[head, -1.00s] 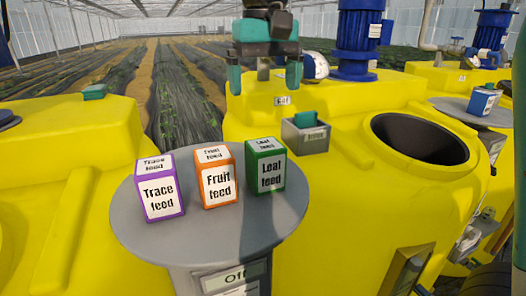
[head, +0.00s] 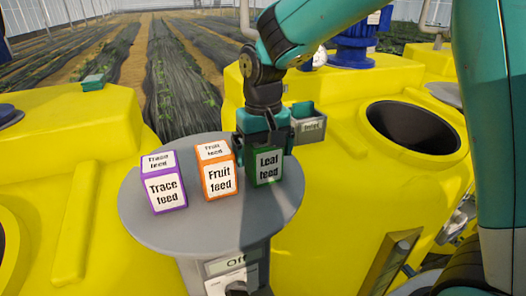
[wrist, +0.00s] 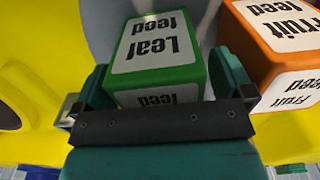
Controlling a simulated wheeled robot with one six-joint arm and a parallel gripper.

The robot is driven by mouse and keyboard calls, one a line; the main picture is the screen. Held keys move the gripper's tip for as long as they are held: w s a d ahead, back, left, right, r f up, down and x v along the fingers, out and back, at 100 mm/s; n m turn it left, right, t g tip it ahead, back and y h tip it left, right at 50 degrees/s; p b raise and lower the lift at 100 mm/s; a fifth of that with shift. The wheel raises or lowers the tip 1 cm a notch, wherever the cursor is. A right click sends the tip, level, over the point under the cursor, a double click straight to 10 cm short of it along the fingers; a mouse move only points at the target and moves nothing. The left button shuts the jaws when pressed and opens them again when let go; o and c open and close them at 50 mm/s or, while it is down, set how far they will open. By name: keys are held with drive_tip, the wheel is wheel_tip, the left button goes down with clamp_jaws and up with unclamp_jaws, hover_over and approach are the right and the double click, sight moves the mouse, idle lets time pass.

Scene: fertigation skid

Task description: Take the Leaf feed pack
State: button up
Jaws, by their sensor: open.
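The Leaf feed pack (head: 266,168) is a green box with white labels, standing upright at the right of the round grey table. My gripper (head: 264,146) is over it from above, with its teal fingers open on either side of the pack's upper part. In the wrist view the Leaf feed pack (wrist: 158,55) sits between the two fingers (wrist: 160,88). A small gap shows beside the pack, and I cannot tell whether either finger touches it. The pack's top is mostly hidden by my gripper in the head view.
The orange Fruit feed pack (head: 217,173) stands just left of the Leaf feed pack, close to one finger. The purple Trace feed pack (head: 164,185) is farther left. Yellow tanks (head: 345,190) surround the grey table (head: 215,232); one has an open dark hatch (head: 412,126).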

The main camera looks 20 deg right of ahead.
drive_tip(key=shift+f, duration=0.15)
drive_tip(key=shift+c, duration=0.5)
drive_tip(key=c, duration=1.1)
drive_tip(key=shift+r, duration=0.2)
